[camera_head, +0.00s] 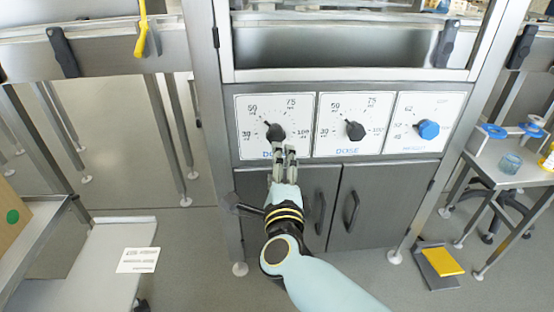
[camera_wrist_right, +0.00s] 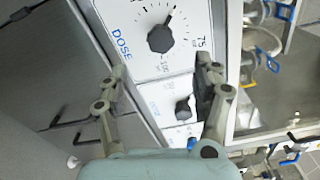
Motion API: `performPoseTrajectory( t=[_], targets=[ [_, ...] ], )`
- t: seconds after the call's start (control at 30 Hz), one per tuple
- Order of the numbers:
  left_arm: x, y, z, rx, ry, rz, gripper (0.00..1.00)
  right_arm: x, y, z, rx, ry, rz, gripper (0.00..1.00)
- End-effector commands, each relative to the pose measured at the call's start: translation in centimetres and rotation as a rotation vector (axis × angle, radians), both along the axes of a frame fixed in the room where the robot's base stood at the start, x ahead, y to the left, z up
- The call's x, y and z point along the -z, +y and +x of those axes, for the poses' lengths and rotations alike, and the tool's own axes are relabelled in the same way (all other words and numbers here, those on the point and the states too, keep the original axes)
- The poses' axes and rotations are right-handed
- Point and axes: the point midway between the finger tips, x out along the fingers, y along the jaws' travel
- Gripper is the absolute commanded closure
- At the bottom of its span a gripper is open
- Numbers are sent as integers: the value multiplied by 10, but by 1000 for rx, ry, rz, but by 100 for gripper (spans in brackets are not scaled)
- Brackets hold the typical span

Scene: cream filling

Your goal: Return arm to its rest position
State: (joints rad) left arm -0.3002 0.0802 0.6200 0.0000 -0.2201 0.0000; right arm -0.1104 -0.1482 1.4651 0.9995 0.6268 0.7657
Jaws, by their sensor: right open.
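My right gripper (camera_head: 284,153) is open and empty in front of the machine's control panel, just below the left dose knob (camera_head: 275,132). In the right wrist view its two fingers (camera_wrist_right: 162,80) stand apart, with the panel visible between them and a black dose knob (camera_wrist_right: 161,39) beyond the fingertips. The gripper does not hold the knob; the exact gap is hard to tell. My right arm (camera_head: 325,285) reaches up from the bottom of the head view. My left gripper is not in view.
A second black dose knob (camera_head: 354,131) and a blue knob (camera_head: 428,129) are on the same panel. Grey cabinet doors (camera_head: 375,205) with handles are below. A side table (camera_head: 505,165) stands at right, a metal shelf (camera_head: 95,265) at left.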

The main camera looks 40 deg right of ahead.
Motion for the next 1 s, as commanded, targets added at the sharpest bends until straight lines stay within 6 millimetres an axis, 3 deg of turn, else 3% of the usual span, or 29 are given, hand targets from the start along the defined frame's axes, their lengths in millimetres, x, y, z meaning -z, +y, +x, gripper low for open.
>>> performPoseTrajectory(
  t=[0.47, 0.57, 0.67, 0.77, 0.87, 1.0],
  targets=[
    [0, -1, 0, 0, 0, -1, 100, 1, 0, 0, 0, 1, 0, 34],
    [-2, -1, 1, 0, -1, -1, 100, 11, -6, -11, -4, 30, -17, 34],
    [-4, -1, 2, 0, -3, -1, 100, 52, -9, -33, -50, 141, -87, 34],
    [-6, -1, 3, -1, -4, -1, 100, 117, -2, -66, -192, 358, -246, 34],
    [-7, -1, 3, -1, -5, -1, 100, 188, 7, -114, -379, 606, -431, 34],
    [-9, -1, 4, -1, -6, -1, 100, 271, 12, -198, -659, 923, -660, 34]
  ],
)
